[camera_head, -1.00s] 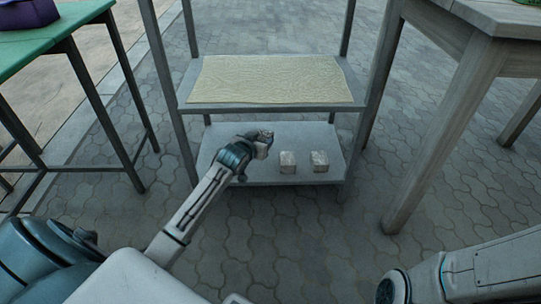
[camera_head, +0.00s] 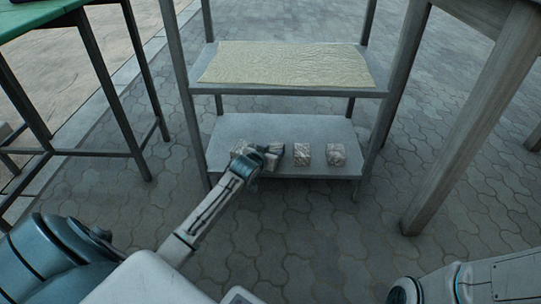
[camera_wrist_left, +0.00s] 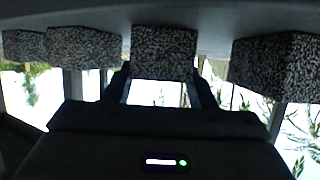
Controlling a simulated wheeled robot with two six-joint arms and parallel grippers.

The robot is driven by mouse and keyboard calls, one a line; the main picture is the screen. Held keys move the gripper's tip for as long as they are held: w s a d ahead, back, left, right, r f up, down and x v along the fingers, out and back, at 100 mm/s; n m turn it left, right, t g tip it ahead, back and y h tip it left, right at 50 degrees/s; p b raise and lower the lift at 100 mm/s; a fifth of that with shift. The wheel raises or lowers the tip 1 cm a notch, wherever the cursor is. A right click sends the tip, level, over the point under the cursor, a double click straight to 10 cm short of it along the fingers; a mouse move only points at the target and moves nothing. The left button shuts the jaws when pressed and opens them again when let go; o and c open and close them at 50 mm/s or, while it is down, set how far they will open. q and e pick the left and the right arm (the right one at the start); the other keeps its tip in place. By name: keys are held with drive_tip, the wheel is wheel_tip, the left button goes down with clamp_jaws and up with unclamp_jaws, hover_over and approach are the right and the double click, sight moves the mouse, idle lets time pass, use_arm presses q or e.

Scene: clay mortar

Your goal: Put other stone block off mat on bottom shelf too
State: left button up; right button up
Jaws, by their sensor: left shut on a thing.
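The stone blocks are small, rough grey-beige cubes on the grey bottom shelf (camera_head: 330,130). Two stand free in the head view, one (camera_head: 303,154) and another (camera_head: 336,154) to its right. My left gripper (camera_head: 272,156) is shut on a stone block (camera_wrist_left: 165,52), at the bottom shelf to the left of those two. Another block (camera_head: 240,148) is partly hidden behind my left gripper; it shows at the right of the left wrist view (camera_wrist_left: 278,65). The beige mat (camera_head: 290,62) lies bare on the upper shelf. My right gripper is out of view.
The rack's posts (camera_head: 397,85) flank the shelves, and the upper shelf's front edge (camera_head: 290,90) lies above the bottom shelf. A green table (camera_head: 40,18) stands left and a wooden table (camera_head: 465,110) right. The bottom shelf's back is clear.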

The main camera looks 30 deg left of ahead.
use_arm(q)
drive_tip(key=o, duration=1.3)
drive_tip(key=shift+s+r, duration=0.2)
drive_tip(key=shift+r, duration=0.05)
drive_tip(key=p+v, duration=0.7)
drive_tip(key=v, duration=0.4)
drive_tip(key=shift+s, duration=0.25)
drive_tip(key=shift+r, duration=0.1)
